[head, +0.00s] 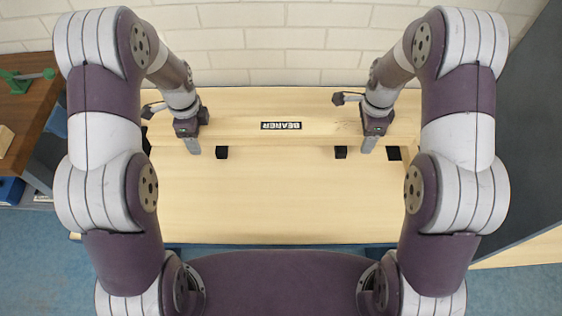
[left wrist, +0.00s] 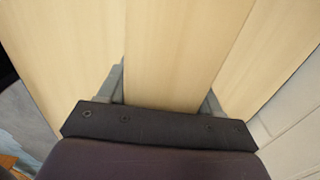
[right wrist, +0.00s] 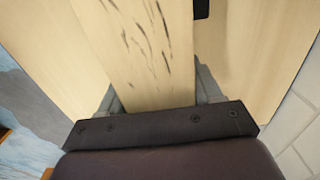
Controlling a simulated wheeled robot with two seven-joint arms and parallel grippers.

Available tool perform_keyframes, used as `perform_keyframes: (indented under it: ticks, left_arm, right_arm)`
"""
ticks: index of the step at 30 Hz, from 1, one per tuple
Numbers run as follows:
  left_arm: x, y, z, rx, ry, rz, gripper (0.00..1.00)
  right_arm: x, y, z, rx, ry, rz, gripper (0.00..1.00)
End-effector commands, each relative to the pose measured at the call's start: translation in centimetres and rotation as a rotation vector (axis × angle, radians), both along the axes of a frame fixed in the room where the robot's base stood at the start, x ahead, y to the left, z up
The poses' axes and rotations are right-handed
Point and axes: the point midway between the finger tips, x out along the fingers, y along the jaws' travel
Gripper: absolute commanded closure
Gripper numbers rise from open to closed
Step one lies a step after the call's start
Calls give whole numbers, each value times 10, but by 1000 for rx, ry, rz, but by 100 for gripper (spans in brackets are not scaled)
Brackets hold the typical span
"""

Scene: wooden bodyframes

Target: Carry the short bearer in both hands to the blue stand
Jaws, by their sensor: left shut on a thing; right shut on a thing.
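The short bearer (head: 250,130) is a pale wooden beam with a black "BEARER" label, lying crosswise at the back of the wooden table. My left gripper (head: 193,146) is shut on its left part, and the left wrist view shows the beam (left wrist: 175,50) between the fingers. My right gripper (head: 368,144) is shut on its right part. The right wrist view shows dark marks on the beam (right wrist: 140,45) there. I cannot tell whether the beam touches its supports. I cannot identify the blue stand for certain.
Small black blocks (head: 221,152) (head: 340,152) show along the bearer's front edge. The pale table top (head: 280,205) in front is clear. A white brick wall (head: 280,45) stands close behind. A brown bench (head: 25,110) with a green tool (head: 25,80) is at left; a dark grey panel (head: 530,150) is at right.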

Motion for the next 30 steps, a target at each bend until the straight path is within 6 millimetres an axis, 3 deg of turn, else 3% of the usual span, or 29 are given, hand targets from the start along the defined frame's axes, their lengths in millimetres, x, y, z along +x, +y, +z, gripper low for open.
perform_keyframes:
  ticks: [14, 29, 30]
  left_arm:
    - [1, 0, -3, 0, -3, 0, 100]
    - [1, 0, -50, 0, -3, 0, 100]
    - [0, 0, -47, 0, -2, 0, 29]
  right_arm:
    - [1, 0, -3, 0, -4, 0, 100]
    - [1, 0, -49, 0, -4, 0, 100]
    - [1, 0, -47, 0, -2, 0, 29]
